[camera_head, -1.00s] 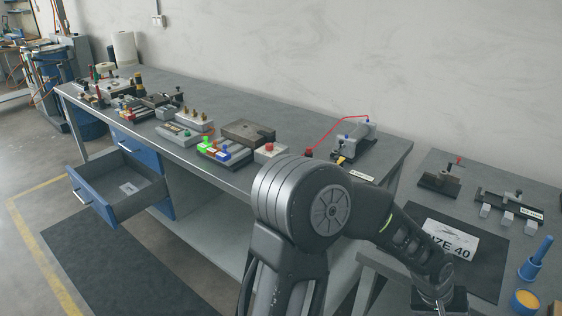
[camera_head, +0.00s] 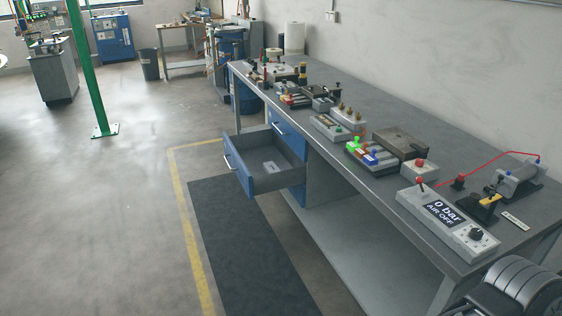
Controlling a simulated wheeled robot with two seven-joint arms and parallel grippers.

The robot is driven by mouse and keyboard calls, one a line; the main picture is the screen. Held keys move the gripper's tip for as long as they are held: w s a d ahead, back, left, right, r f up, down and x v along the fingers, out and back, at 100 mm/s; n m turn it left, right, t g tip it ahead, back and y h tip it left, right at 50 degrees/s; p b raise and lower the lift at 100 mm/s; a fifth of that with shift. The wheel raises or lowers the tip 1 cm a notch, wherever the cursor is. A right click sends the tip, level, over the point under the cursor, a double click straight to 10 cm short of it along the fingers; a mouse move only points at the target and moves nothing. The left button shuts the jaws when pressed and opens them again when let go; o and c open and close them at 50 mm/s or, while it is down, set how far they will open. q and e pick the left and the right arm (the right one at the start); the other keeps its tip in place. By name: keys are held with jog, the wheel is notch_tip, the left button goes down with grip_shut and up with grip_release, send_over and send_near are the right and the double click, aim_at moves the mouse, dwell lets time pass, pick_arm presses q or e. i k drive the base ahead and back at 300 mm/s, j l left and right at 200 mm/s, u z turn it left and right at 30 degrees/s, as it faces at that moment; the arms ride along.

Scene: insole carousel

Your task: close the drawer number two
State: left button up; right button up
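One drawer (camera_head: 241,184) of the blue drawer unit under the workbench stands pulled well out. It has a blue front with a pale bar handle (camera_head: 233,163) and a grey inside with a small light item (camera_head: 270,166) on its floor. A shut blue drawer front (camera_head: 288,136) sits above it, and blue shows below it too. No drawer number can be read. A dark, rounded part of my arm shows at the bottom right corner, far from the drawer. Neither gripper is in view.
The grey workbench (camera_head: 385,190) carries several fixtures and a control box (camera_head: 447,222) reading "0 bar AIR OFF". A dark mat (camera_head: 240,240) lies before the bench, edged by a yellow floor line. Open floor spreads left, with a green post (camera_head: 91,75).

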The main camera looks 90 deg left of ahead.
aim_at(247, 153)
jog(key=u, duration=3.15)
jog(key=i+j, duration=0.15)
jog(key=i, duration=0.35)
jog(key=i+j, duration=0.2)
jog(key=i, duration=0.25)
jog(key=i+j+z, duration=0.15)
jog(key=i, duration=0.3)
jog(key=i+j+z, duration=0.15)
jog(key=i, duration=0.3)
jog(key=i+j+z, duration=0.15)
jog(key=i, duration=0.3)
jog(key=i+j+z, duration=0.15)
jog(key=i, duration=0.25)
jog(key=j, duration=0.1)
